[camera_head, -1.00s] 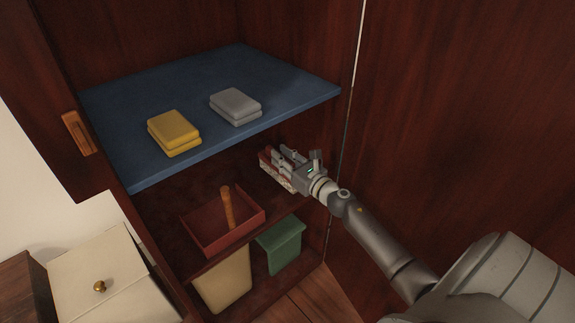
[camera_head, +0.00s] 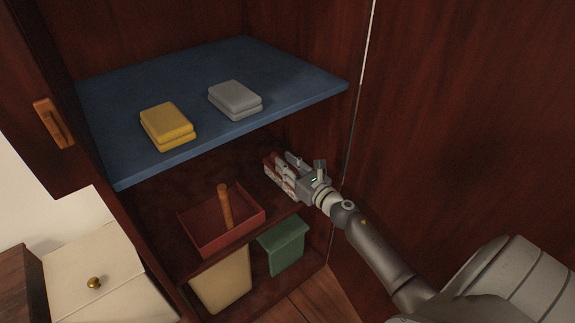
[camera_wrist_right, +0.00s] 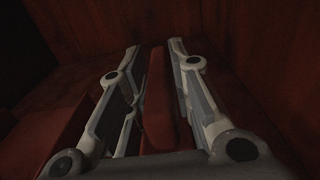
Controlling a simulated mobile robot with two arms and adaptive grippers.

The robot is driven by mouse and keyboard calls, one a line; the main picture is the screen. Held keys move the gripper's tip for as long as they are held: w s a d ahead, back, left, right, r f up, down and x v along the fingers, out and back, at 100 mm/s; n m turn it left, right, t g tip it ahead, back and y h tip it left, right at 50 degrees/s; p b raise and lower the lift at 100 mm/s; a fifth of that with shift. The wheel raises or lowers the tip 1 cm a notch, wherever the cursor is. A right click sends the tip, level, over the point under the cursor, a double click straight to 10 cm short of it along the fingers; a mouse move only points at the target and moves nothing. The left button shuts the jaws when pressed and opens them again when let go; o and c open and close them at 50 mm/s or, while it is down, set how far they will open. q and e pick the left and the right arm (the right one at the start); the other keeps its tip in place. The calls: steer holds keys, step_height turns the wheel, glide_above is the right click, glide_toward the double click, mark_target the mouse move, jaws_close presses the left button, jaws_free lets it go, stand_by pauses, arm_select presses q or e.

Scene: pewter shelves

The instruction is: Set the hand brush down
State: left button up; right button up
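The hand brush is a long red piece. In the right wrist view the brush (camera_wrist_right: 158,100) lies lengthwise between my two fingers, with a narrow dark gap beside it near the fingertips. In the head view my right gripper (camera_head: 280,172) is low over the middle shelf (camera_head: 188,188), under the blue shelf (camera_head: 215,75). Its fingers hide most of the brush there, and only bits of red show around them. The right fingers look parted around the brush. My left gripper is not in view.
A red open box (camera_head: 205,240) with an upright wooden handle (camera_head: 225,207) stands left of my right gripper. Yellow (camera_head: 167,125) and grey (camera_head: 235,98) stacks lie on the blue shelf above. The cabinet wall is close on the right.

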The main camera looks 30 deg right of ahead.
steer(key=o, duration=0.3)
steer(key=shift+r, duration=0.1)
steer(key=shift+o, duration=0.2)
